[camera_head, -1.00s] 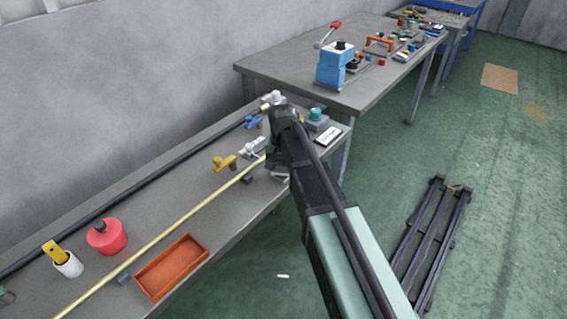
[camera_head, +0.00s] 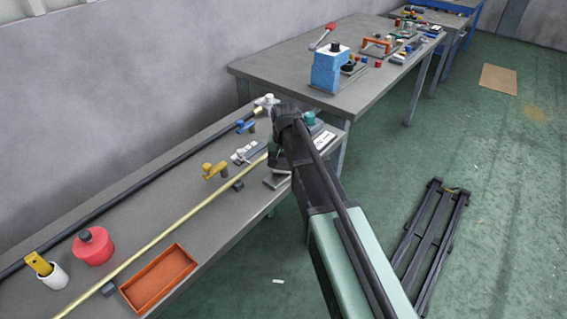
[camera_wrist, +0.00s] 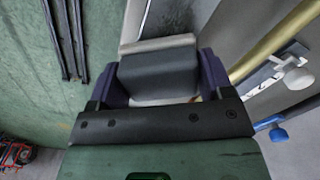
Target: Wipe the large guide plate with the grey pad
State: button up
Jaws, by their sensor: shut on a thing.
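My gripper (camera_wrist: 160,82) is shut on the grey pad (camera_wrist: 158,72), a dark block between its two purplish fingers in the wrist view. A light grey plate, which looks like the large guide plate (camera_wrist: 158,44), shows just beyond and under the pad. Whether pad and plate touch, I cannot tell. In the head view my gripper (camera_head: 281,155) is low over the right end of the near bench. A grey plate edge (camera_head: 275,182) shows beneath it, and the arm hides the rest of the plate and the pad.
A brass rod (camera_head: 165,231) and a black rod (camera_head: 130,188) run along the bench. A yellow clamp (camera_head: 214,170), a blue clamp (camera_head: 246,127) and a white fitting (camera_head: 248,153) stand left of my gripper.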

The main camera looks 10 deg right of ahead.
jog(key=shift+w+d, duration=0.25)
jog(key=shift+d, duration=0.05)
notch_tip(320, 180, up, 3)
jog(key=p, duration=0.2)
jog(key=shift+d+f+p, duration=0.1)
jog(key=shift+f+p, duration=0.1)
jog(key=shift+p, duration=0.1)
notch_tip(320, 180, up, 5)
jog(key=p, duration=0.5)
jog(key=shift+w, duration=0.1)
